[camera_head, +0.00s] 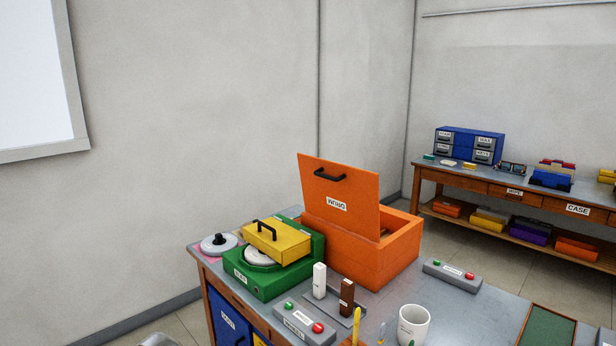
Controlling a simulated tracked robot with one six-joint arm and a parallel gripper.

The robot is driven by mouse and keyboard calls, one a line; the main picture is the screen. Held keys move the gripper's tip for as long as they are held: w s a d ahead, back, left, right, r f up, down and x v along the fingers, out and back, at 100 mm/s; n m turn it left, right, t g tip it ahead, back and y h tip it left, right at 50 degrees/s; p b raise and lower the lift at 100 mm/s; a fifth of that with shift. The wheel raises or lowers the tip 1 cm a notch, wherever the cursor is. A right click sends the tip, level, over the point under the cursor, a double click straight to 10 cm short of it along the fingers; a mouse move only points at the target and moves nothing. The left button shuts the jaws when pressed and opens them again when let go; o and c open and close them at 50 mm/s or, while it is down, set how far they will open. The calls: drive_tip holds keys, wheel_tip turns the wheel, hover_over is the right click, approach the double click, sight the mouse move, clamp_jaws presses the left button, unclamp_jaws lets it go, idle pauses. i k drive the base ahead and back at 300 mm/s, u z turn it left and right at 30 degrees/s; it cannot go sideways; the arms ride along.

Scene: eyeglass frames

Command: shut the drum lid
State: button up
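An orange box (378,264) stands on the near table, right of centre. Its orange lid (340,186) is open, standing almost upright along the box's left side. The lid has a black handle (330,175) near its top edge and a white label that seems upside down; it may read DRUM. A little of the box's inside shows at the right of the lid; the rest is hidden behind the lid. My gripper is not in view.
A green box (272,285) with a yellow lid (277,241) stands close left of the orange box. White and brown blocks, a grey button box (304,321) and a white mug (413,325) are in front; another button box (452,275) is right. Wall lies behind.

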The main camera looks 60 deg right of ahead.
sight(346, 198)
drive_tip(key=z, duration=0.15)
drive_tip(key=i, duration=0.75)
drive_tip(key=z, duration=0.45)
drive_tip(key=i, duration=0.7)
drive_tip(key=z, duration=0.3)
